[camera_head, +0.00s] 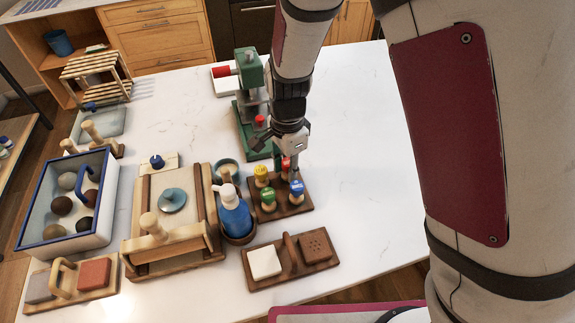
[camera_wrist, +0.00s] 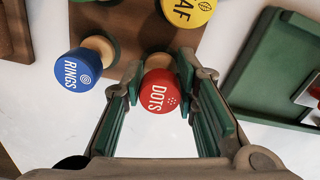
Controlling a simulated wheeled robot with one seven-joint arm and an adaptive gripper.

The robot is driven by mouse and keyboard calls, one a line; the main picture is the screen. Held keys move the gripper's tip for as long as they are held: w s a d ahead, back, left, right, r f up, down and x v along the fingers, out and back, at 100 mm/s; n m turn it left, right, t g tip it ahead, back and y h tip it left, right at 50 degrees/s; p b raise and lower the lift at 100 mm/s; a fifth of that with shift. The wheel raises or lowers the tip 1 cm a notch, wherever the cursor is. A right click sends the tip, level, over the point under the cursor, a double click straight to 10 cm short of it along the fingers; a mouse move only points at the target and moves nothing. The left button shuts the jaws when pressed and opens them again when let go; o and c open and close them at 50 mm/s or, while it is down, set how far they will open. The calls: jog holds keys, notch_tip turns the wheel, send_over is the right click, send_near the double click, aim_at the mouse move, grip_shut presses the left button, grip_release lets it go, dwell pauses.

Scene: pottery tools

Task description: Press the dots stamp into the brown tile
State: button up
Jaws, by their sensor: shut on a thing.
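The red dots stamp (camera_wrist: 158,92), labelled DOTS, is between my gripper's fingertips (camera_wrist: 160,80) in the wrist view. My gripper (camera_head: 289,150) is shut on it. In the head view the red stamp (camera_head: 286,163) shows at the back of the brown stamp rack (camera_head: 293,207), partly hidden by my gripper. I cannot tell whether its base touches the rack. The brown tile (camera_head: 316,243) lies at the right of a wooden two-tile board (camera_head: 279,279) in front of the rack. Small dark dots show on its face. A white tile (camera_head: 264,262) lies at the board's left.
The blue rings stamp (camera_head: 297,187), yellow leaf stamp (camera_head: 261,171) and a green stamp (camera_head: 268,196) stand close by in the rack. A blue bottle (camera_head: 233,215) stands left of it, and a green press (camera_head: 252,100) behind. The table right of the rack is clear.

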jog(key=shift+f, duration=0.3)
jog(key=o, duration=1.1)
notch_tip(320, 180, up, 12)
jog(key=shift+f, duration=0.25)
jog(key=s+d+r+n+t+y, duration=0.1)
jog(key=s+d+r+n, duration=0.2)
jog(key=d+r, duration=0.25)
jog(key=s+d+r+n+t, duration=0.1)
jog(key=s+d+r+n, duration=0.25)
jog(key=d+r, duration=0.2)
jog(key=s+d+r+n+t, duration=0.1)
jog(key=s+d, duration=0.1)
jog(key=s, duration=0.1)
jog(key=s+d+r+n+t, duration=0.1)
jog(key=s+d+r+n, duration=0.1)
jog(key=s+d, duration=0.1)
jog(key=s+d+r+n+t+h, duration=0.1)
jog(key=s+d+n, duration=0.1)
jog(key=s, duration=0.3)
jog(key=shift+s+d+r+n, duration=0.2)
jog(key=shift+s+n, duration=0.05)
